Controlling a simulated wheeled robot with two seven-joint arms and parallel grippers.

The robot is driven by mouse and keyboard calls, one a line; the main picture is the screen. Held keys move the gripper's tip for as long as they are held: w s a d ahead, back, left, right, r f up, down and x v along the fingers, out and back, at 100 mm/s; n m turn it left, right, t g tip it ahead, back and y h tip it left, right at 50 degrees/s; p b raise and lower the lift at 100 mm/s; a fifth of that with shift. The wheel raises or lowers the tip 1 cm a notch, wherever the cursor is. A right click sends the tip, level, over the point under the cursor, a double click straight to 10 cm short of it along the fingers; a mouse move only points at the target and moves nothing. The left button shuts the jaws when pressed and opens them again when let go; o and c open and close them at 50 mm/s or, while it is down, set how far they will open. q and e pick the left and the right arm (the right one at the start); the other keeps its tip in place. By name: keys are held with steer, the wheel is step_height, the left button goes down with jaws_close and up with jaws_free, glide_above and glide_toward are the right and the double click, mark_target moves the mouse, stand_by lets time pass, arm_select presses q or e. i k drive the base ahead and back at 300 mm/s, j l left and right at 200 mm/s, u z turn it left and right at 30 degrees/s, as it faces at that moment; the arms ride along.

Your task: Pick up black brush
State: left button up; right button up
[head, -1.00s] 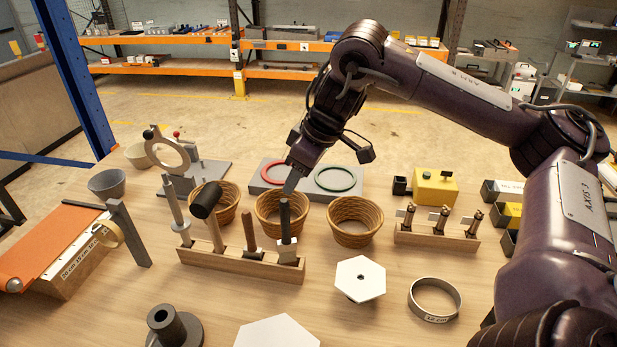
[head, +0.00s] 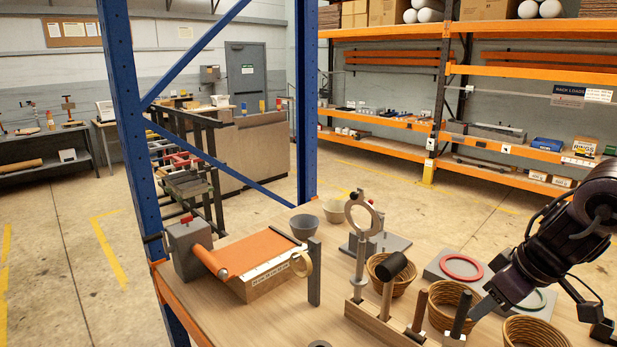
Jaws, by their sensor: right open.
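A wooden tool rack (head: 380,322) stands at the lower right of the head view. It holds a black-headed mallet (head: 396,264), a brown-handled tool (head: 420,308) and, at its right end, an upright black-handled tool (head: 462,314) with a pale block below, which looks like the black brush. Its lower end is cut off by the picture edge. My right gripper (head: 484,307) comes in from the right, open, with its fingers pointing down beside the black handle. I cannot tell whether they touch it. My left gripper is not in view.
Wicker baskets (head: 536,334) and a grey board with a red ring (head: 461,267) stand close by the right gripper. A ring-topped stand (head: 362,214), a grey bowl (head: 305,227) and an orange belt unit (head: 248,254) are further left. A blue post (head: 307,100) rises behind the table.

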mark_target(454, 338)
steer(key=k+j, duration=0.9)
steer(key=k, duration=0.1)
